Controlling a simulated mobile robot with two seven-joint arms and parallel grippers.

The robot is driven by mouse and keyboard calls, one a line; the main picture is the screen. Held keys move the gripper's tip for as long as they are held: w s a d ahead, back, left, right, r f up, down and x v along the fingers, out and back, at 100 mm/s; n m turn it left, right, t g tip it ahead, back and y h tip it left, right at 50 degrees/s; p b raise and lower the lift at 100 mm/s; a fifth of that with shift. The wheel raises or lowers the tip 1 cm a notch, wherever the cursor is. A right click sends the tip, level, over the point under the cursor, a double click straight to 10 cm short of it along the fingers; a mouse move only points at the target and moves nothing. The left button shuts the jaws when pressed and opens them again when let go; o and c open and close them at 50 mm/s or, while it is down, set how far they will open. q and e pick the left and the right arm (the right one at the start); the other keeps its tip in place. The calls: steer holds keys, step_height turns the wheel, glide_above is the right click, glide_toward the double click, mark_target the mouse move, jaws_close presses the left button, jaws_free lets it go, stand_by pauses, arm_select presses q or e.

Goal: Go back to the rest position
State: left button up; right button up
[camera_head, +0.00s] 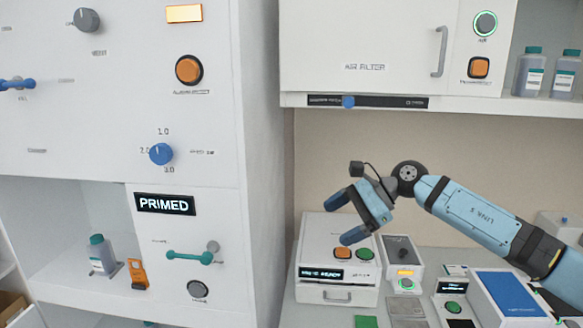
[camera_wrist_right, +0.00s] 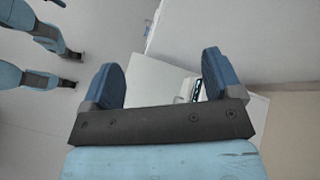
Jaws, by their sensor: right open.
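My right gripper (camera_head: 346,217) comes in from the right of the head view on a blue arm. It is open and empty, in the air in front of the beige back wall and above a white bench device. In the right wrist view my right gripper (camera_wrist_right: 165,82) shows two blue fingers wide apart with nothing between them. My left gripper is not in the head view.
A tall white cabinet (camera_head: 262,160) with knobs and a "PRIMED" display (camera_head: 165,204) stands at left. An air filter cabinet (camera_head: 360,50) hangs above. A white device (camera_head: 312,237) with orange and green buttons stands below the gripper, beside smaller boxes and a blue-topped unit (camera_head: 509,293).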

steer(key=s+a+f+m+y, duration=0.7)
steer(key=a+f+m, duration=0.1)
steer(key=m, duration=0.1)
steer(key=s+d+f+n+t+h, duration=0.4)
steer(key=s+f+n+t, duration=0.1)
steer(key=f+n, duration=0.4)
steer(key=s+d+f+n+t+h, duration=0.4)
steer(key=s+f+n, duration=0.3)
steer(key=f+n, duration=0.2)
steer(key=s+d+f+n+t+h, duration=0.5)
steer(key=f+n, duration=0.5)
steer(key=n, duration=0.2)
steer(key=shift+s+d+t, duration=0.2)
steer(key=shift+s+t, duration=0.2)
steer(key=shift+s, duration=0.2)
steer(key=s+d+f+m+g, duration=0.1)
steer(key=s+f+m, duration=0.1)
steer(key=s, duration=0.1)
steer(key=s+d+f+m+g+h, duration=0.1)
steer(key=s+f+m, duration=0.1)
steer(key=s, duration=0.2)
steer(key=s+d+f+m+g+h, duration=0.1)
steer(key=s+d+f, duration=0.1)
steer(key=s+f, duration=0.1)
steer(key=shift+s+d+m+g, duration=0.1)
steer(key=shift+s+m+g, duration=0.3)
steer(key=shift+s, duration=0.05)
steer(key=shift+c, duration=0.2)
